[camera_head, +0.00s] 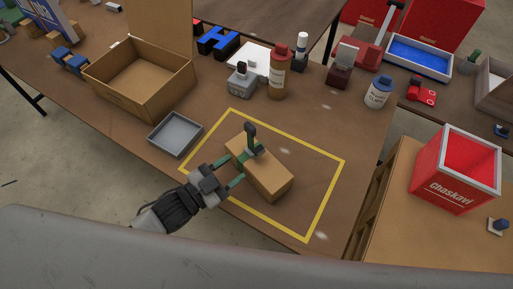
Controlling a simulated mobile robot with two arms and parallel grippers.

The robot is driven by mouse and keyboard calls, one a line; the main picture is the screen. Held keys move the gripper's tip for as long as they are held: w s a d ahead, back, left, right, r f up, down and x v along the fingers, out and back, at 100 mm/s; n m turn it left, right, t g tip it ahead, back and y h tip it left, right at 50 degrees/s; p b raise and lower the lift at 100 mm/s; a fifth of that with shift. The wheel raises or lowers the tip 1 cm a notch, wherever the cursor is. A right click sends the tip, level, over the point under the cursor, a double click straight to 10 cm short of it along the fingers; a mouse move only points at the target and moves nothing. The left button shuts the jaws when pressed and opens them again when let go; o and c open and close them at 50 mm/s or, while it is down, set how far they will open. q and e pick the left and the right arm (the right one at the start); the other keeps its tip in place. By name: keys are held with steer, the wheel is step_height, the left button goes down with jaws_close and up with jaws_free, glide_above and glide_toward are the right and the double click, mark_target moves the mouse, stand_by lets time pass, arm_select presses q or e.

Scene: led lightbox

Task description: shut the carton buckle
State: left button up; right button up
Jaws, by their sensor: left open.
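A small tan carton (266,176) lies inside a yellow taped rectangle on the brown table. A dark upright buckle lever (251,134) stands up at the carton's back left, with a green part low beside it. My left gripper (235,170) comes in from the lower left. Its green fingers are apart and reach the carton's left side, near the buckle. I cannot tell whether they touch it. My right gripper is not in view.
A grey tray (175,134) sits left of the tape, with an open cardboard box (141,80) behind it. A brown bottle (278,72), a grey device (240,82) and a white jar (377,93) stand behind. The taped area's right side is clear.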

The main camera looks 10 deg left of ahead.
mark_target(255, 153)
arm_select(q)
steer(key=p+x, duration=0.1)
steer(key=x, duration=0.7)
steer(key=shift+w+d+p, duration=0.15)
steer(key=shift+w+p, duration=0.05)
steer(key=shift+p, duration=0.2)
steer(key=c, duration=0.8)
steer(key=shift+c, duration=0.2)
steer(key=shift+s, duration=0.1)
steer(key=m, duration=0.2)
steer(key=shift+s+d+m, duration=0.2)
steer(key=shift+d+m, duration=0.15)
steer(key=shift+m, duration=0.05)
steer(key=shift+s+d+f+m+b, duration=0.15)
steer(key=shift+s+d+m+b, duration=0.1)
steer(key=shift+m, duration=0.75)
steer(key=shift+s+d+f+m+b, duration=0.2)
steer(key=shift+m, duration=0.8)
